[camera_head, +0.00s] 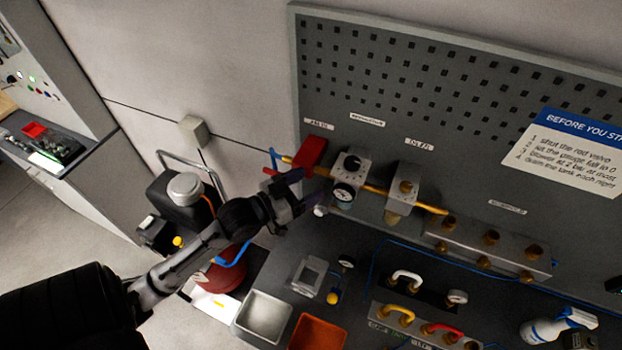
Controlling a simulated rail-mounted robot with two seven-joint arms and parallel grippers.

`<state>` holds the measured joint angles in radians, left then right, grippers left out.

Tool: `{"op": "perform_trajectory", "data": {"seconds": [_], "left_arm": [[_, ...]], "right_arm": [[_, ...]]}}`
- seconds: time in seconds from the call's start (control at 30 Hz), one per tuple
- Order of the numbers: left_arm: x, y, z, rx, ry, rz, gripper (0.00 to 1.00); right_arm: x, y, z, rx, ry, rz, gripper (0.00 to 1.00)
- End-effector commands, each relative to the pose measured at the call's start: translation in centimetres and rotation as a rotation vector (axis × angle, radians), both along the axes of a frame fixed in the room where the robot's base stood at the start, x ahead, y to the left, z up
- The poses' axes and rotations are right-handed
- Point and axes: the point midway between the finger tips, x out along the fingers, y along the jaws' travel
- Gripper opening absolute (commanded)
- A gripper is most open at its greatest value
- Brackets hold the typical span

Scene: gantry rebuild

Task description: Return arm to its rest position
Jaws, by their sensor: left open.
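My left arm (185,262) reaches in from the lower left, stretched toward the pegboard panel. My left gripper (308,190) is open, with its fingers just left of the regulator's gauge (344,193) and below the red valve block (310,152). I see nothing between its fingers. Whether a finger touches the regulator (351,169) or the pipe cannot be told from this angle. My right gripper is not in view.
Below the arm are a compressor with a red tank (222,278), a metal tray (263,317) and an orange tray (317,333). Coloured hose fittings (441,331) and a spray bottle (558,325) stand on the bench at right. A manifold (488,245) is on the panel.

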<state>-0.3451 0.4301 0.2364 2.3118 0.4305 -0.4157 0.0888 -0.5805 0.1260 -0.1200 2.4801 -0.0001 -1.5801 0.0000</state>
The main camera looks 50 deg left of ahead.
Motion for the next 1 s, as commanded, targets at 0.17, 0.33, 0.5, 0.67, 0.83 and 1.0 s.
{"op": "perform_trajectory", "data": {"seconds": [0.17,0.33,0.5,0.67,0.83,1.0], "left_arm": [[0.0,0.0,0.0,0.000,0.000,0.000,0.69],[0.0,0.0,-0.1,0.005,0.003,0.000,0.69],[-0.1,0.3,-2.2,0.044,0.129,0.015,0.69],[-1.4,1.4,-6.1,0.166,0.405,0.075,0.69],[-4.9,0.5,-10.3,0.292,0.732,0.123,0.69],[-10.7,-3.6,-13.5,0.334,1.029,0.121,0.69]], "right_arm": [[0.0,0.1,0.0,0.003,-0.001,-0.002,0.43],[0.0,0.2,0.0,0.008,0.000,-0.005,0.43],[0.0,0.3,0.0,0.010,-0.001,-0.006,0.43],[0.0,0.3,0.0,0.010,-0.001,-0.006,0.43],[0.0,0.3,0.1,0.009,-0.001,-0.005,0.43],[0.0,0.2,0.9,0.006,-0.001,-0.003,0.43]]}}
